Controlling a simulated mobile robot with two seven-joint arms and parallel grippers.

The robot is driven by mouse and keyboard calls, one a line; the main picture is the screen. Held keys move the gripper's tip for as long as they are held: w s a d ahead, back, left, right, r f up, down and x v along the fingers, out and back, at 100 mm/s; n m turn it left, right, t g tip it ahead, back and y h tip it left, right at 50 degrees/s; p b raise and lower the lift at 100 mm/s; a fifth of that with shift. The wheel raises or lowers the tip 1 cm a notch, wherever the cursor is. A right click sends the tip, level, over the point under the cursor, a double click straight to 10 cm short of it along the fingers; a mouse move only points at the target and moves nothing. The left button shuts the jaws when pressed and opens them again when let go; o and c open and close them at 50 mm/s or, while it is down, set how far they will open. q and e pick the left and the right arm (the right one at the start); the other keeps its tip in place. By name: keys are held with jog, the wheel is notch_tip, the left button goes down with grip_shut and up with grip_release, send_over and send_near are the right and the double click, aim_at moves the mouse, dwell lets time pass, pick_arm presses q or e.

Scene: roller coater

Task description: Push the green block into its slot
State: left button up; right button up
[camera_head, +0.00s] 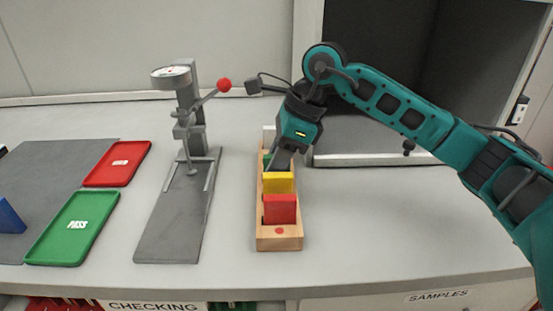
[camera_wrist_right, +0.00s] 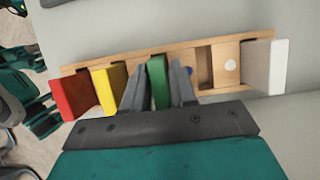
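The green block (camera_wrist_right: 158,80) stands upright at the wooden rack (camera_wrist_right: 118,68), between the yellow block (camera_wrist_right: 110,88) and a blue-dotted slot. Its lower end is hidden by my right gripper, so I cannot tell how deep it sits. My right gripper (camera_wrist_right: 159,85) has one finger on each side of the green block, close against its faces. In the head view, the right gripper (camera_head: 281,160) points down over the rack (camera_head: 278,243), and only a sliver of the green block (camera_head: 267,160) shows. My left gripper is not in view.
A red block (camera_head: 281,209) stands at the rack's near end, a white block (camera_wrist_right: 266,65) at its other end. A grey press (camera_head: 185,150) stands to the left. Green (camera_head: 72,235) and red trays (camera_head: 118,165) and a blue block (camera_head: 9,217) lie farther left. The table right of the rack is clear.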

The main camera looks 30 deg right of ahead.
jog(key=o, duration=0.3)
jog(key=shift+o, duration=0.2)
jog(key=shift+r, duration=0.25)
jog(key=p+v, duration=0.1)
jog(key=v, duration=1.1)
jog(key=shift+f, duration=0.1)
